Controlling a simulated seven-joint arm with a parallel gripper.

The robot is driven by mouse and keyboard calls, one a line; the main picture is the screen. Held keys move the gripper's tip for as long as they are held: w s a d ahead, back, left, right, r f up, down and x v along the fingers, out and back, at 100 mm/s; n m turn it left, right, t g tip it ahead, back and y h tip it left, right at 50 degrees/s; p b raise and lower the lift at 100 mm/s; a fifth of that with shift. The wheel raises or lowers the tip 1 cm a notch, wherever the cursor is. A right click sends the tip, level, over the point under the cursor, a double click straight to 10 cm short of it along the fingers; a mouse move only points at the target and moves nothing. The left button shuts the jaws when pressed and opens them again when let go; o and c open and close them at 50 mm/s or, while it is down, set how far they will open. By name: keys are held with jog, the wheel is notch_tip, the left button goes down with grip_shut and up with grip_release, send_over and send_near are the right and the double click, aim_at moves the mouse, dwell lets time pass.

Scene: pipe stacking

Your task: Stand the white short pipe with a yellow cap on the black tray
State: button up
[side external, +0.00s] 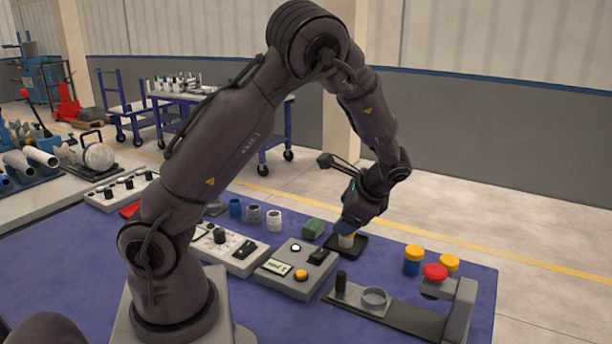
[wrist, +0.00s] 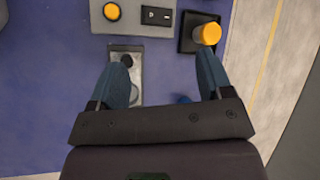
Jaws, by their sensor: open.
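The white short pipe with a yellow cap (side external: 346,242) stands on the black tray (side external: 361,245), partly hidden by my gripper. In the wrist view its yellow cap (wrist: 208,34) shows over the black tray (wrist: 187,46), and the cap covers most of the pipe. My gripper (side external: 348,229) is at the pipe's top in the side view. In the wrist view my gripper (wrist: 162,62) has its fingers wide apart, with nothing between the tips. The cap is just beyond the right fingertip; I cannot tell whether they touch.
A control box with a yellow button (side external: 301,273) sits left of the tray. A blue pipe with a yellow cap (side external: 412,262) and a grey fixture with a red cap (side external: 435,272) stand to the right.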

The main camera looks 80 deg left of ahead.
jog(key=s+d+r+n+t+h, duration=0.5)
jog(key=s+d+r+t, duration=0.3)
jog(key=s+d+r, duration=0.5)
jog(key=d+r+h, duration=0.1)
jog(key=d+r, duration=0.3)
jog(key=shift+s+r+t, duration=0.15)
jog(key=shift+s+t, duration=0.15)
jog(key=shift+t, duration=0.1)
